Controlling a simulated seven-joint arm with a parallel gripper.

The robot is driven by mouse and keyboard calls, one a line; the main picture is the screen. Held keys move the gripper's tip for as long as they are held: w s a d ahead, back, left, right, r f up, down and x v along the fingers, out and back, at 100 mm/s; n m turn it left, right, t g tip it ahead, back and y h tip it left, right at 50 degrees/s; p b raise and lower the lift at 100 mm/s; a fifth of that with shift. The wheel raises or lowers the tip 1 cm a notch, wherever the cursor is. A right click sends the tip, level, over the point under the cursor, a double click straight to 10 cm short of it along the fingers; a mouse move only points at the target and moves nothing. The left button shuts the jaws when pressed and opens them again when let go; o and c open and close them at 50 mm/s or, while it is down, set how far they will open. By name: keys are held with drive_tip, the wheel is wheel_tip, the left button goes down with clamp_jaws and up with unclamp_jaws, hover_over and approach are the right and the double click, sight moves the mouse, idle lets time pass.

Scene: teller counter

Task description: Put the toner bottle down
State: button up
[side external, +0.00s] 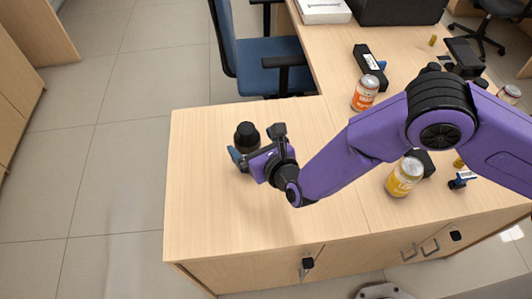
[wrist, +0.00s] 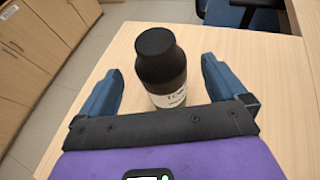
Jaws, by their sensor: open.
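The toner bottle (wrist: 162,62) is black with a pale printed label and stands upright on the wooden counter (side external: 215,215). In the side external view the bottle (side external: 246,134) stands on the left part of the counter, just beyond my gripper. My gripper (side external: 256,147) is open at the bottle, with its blue fingers apart. In the wrist view my gripper (wrist: 162,84) has one finger on each side of the bottle, with a gap visible on both sides. The lower part of the bottle is partly hidden behind the gripper body.
A blue chair (side external: 268,65) is behind the counter. The counter's left and front-left surface is clear.

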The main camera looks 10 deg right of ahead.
drive_tip(key=v, duration=0.6)
drive_tip(key=shift+r, duration=0.1)
drive_tip(key=d+r+m+g+h, duration=0.1)
drive_tip(key=d+r+m+h, duration=0.3)
drive_tip(key=d, duration=0.5)
drive_tip(key=d+r+m+g+h, duration=0.1)
drive_tip(key=d+r+m+h, duration=0.1)
drive_tip(key=d+r+m, duration=0.5)
drive_tip(key=d+r+m+g+h, duration=0.1)
drive_tip(key=d+r+m+h, duration=0.3)
drive_tip(key=d, duration=0.7)
drive_tip(key=s+d+m+g+y, duration=0.2)
drive_tip(key=s+d+m+g, duration=0.2)
drive_tip(key=s, duration=0.7)
drive_tip(key=s+d+r+m+g+y, duration=0.1)
drive_tip(key=s+d+m+g+y, duration=0.2)
drive_tip(key=s+d+m, duration=0.6)
drive_tip(key=s+d+g, duration=0.2)
drive_tip(key=d, duration=0.1)
